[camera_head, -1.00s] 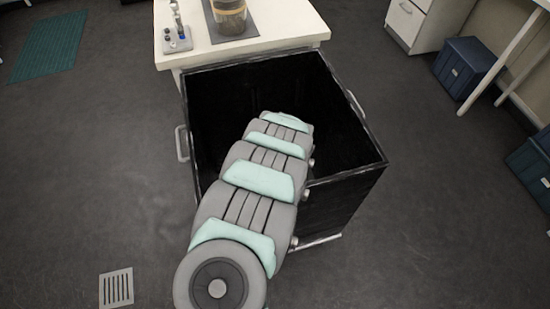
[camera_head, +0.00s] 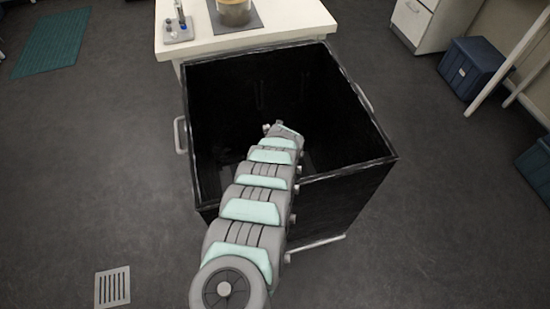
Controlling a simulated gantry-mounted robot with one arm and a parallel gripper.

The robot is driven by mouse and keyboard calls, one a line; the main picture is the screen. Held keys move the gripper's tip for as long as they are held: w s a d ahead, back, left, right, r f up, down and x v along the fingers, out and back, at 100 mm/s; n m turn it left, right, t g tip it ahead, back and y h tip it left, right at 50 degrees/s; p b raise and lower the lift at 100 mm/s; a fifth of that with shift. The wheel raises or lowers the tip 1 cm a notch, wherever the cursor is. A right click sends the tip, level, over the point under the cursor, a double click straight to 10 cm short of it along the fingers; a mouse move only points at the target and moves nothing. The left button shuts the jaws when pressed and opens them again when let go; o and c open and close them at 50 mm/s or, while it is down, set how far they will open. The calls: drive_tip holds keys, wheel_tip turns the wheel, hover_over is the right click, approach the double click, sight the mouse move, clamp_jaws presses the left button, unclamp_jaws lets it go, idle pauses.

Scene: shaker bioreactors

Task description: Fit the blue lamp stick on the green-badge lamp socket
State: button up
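My arm reaches down into a large open black bin (camera_head: 345,190). The end of my arm is inside the bin, and my gripper is hidden behind my own arm links. No blue lamp stick can be made out; the bin's inside is very dark. On the white table (camera_head: 285,20) behind the bin stands a small grey plate (camera_head: 175,37) with upright sticks and a small blue spot. No green badge can be made out on it, so I cannot tell whether it bears the lamp socket.
A glass vessel (camera_head: 233,12) stands on a dark pad on the table. The bin has high walls and side handles. Blue crates (camera_head: 470,68) and a white cabinet (camera_head: 420,22) stand at the right. A floor grate (camera_head: 112,287) and open grey floor lie at the left.

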drive_tip(key=shift+c, duration=0.3)
clamp_jaws()
drive_tip(key=shift+r, duration=0.2)
idle(0.4)
drive_tip(key=shift+r, duration=0.45)
drive_tip(key=shift+r+p, duration=0.2)
drive_tip(key=shift+p, duration=0.1)
drive_tip(key=shift+r, duration=0.4)
drive_tip(key=shift+r+p, duration=0.2)
drive_tip(key=shift+p, duration=0.1)
drive_tip(key=shift+r, duration=0.35)
drive_tip(key=shift+r+p, duration=0.15)
drive_tip(key=shift+p, duration=0.15)
